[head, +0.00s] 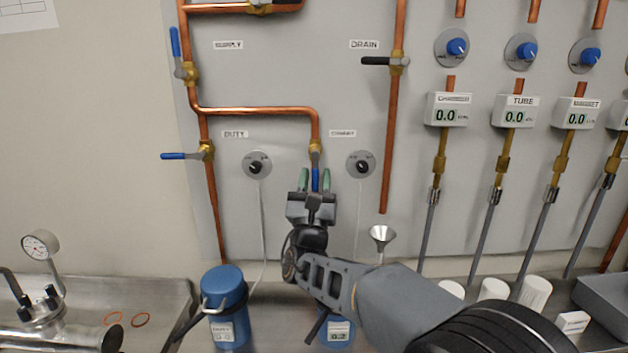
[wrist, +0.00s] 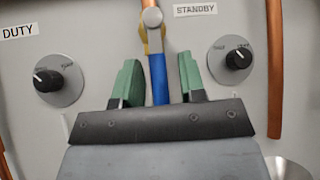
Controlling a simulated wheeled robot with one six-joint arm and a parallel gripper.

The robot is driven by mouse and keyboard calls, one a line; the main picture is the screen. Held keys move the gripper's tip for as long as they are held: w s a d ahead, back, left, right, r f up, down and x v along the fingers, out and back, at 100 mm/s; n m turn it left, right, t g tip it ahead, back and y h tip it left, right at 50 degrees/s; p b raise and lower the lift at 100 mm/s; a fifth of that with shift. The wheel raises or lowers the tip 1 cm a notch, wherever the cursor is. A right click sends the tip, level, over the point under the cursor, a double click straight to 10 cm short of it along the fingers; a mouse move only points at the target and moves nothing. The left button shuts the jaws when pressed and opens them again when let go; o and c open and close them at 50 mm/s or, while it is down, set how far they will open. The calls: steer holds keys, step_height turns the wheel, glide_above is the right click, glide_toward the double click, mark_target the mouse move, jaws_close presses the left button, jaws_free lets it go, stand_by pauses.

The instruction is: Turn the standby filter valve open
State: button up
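The standby valve (head: 315,150) is a brass body on the copper pipe, left of the STANDBY label. Its blue lever (head: 315,180) hangs straight down, in line with the pipe. In the wrist view the blue lever (wrist: 158,78) stands between the two green finger pads, with a gap on each side. My gripper (head: 315,182) is open around the lever, and neither pad appears to touch it. The lever's lower end is hidden behind my gripper body in the wrist view.
The DUTY valve (head: 206,151) at left has its blue lever pointing left. A duty knob (head: 257,164) and a standby knob (head: 361,165) flank my gripper. A blue filter canister (head: 226,300), a funnel (head: 382,236) and a gauge (head: 41,245) stand lower down.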

steer(key=shift+f, duration=0.1)
steer(key=shift+s+f, duration=0.2)
steer(key=shift+f, duration=0.05)
steer(key=shift+b+v, duration=0.8)
steer(key=shift+v, duration=2.65)
steer(key=shift+r, duration=0.1)
steer(key=s+d+f+m+g+h+p, duration=0.1)
steer(key=d+m+g+h+p, duration=0.2)
steer(key=d+m+g+h, duration=0.8)
steer(key=s+d+f+m+g+y+p, duration=0.1)
steer(key=s+d+f+m+g+y, duration=0.15)
steer(key=s+d+m+g, duration=0.2)
steer(key=s+d+f+m+g+y+p, duration=0.1)
steer(key=s+d+f+m+g+p, duration=0.1)
steer(key=s+d+f+m+g, duration=0.3)
steer(key=s+f+m+g+y+p, duration=0.3)
steer(key=s+f+m+y, duration=0.1)
steer(key=s+m+y, duration=0.15)
steer(key=s+a+m+y, duration=0.1)
steer(key=a+m+y, duration=0.1)
steer(key=a+m+y+p, duration=0.1)
steer(key=a+m+y, duration=0.1)
steer(key=m+y, duration=0.1)
steer(key=s+a+m+y+p, duration=0.1)
steer(key=a+m+y, duration=0.1)
steer(key=shift+s+a+f+m+t+y, duration=0.15)
steer(key=shift+s+a+m+t+y, duration=0.2)
steer(key=shift+a+m+y, duration=0.05)
